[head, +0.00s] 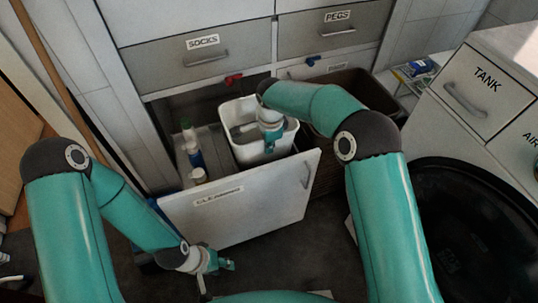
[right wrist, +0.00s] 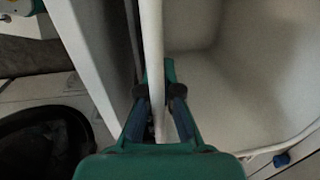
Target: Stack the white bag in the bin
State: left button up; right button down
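A white open-topped tub (head: 284,141) stands in the pulled-out cupboard drawer; I take it for the bin. Its pale inside (right wrist: 235,85) fills much of the right wrist view and looks empty where visible. My right gripper (head: 270,146) is at the tub in the head view. In the right wrist view its fingers (right wrist: 158,100) are on both sides of the tub's rim and appear closed on it. My left gripper (head: 214,271) is open and empty, low in front of the drawer front. I cannot make out a separate white bag.
The drawer front (head: 250,208) carries a label. Bottles (head: 192,150) stand left of the tub inside. A dark brown basket (head: 382,96) is to its right. Closed drawers (head: 200,58) are above. A washer (head: 470,220) with a dark door blocks the right side.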

jog(key=shift+f, duration=2.1)
jog(key=shift+f+b, duration=0.1)
jog(key=shift+b, duration=0.25)
jog(key=c, duration=1.3)
grip_release()
notch_tip(320, 180, up, 12)
jog(key=p, duration=0.2)
send_over(268, 155)
jog(key=s, duration=0.2)
jog(key=shift+w+d, duration=0.25)
